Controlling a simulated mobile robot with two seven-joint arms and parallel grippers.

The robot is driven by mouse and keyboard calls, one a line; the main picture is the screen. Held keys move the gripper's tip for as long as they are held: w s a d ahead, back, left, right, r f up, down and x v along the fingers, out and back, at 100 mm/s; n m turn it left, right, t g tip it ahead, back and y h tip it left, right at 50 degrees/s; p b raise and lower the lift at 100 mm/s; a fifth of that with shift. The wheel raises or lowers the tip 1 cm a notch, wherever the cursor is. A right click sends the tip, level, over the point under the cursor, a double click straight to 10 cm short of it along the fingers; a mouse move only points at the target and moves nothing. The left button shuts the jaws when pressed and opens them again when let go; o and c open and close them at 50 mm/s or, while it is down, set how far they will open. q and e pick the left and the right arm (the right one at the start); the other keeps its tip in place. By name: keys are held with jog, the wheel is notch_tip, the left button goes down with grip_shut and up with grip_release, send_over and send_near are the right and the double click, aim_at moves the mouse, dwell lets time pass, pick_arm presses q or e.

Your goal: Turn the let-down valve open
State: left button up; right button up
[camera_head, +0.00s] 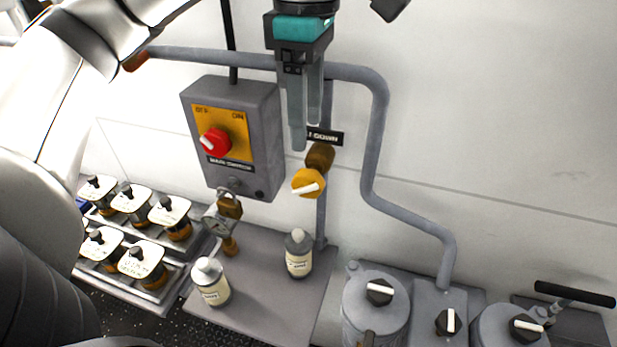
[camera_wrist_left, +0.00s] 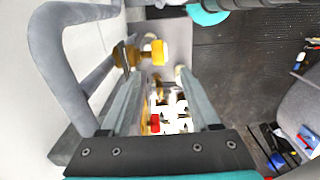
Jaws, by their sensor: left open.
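The let-down valve has an orange-yellow knob (camera_head: 308,183) with a white pointer bar, on a brown stem in front of the wall pipe. Its black label (camera_head: 327,138) is partly hidden by a finger. My left gripper (camera_head: 306,135) points down just above the valve, open and empty, its fingertips apart from the knob. In the left wrist view the yellow knob (camera_wrist_left: 158,52) and its brass stem (camera_wrist_left: 127,56) appear just beyond the fingertips (camera_wrist_left: 160,76). The fingers of my right gripper do not show in either view.
A grey main switch box (camera_head: 262,140) with a red knob (camera_head: 215,142) stands left of the valve. Two bottles (camera_head: 299,254) (camera_head: 211,283) stand on the grey plate below. A bent grey pipe (camera_head: 378,130) runs right. Several black-knobbed units (camera_head: 376,310) sit lower right.

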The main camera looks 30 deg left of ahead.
aim_at(308, 173)
pick_arm(q)
notch_tip(308, 173, down, 10)
jog(key=shift+f, duration=0.1)
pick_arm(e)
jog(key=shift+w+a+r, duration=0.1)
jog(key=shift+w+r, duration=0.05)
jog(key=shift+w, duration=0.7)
pick_arm(q)
grip_shut()
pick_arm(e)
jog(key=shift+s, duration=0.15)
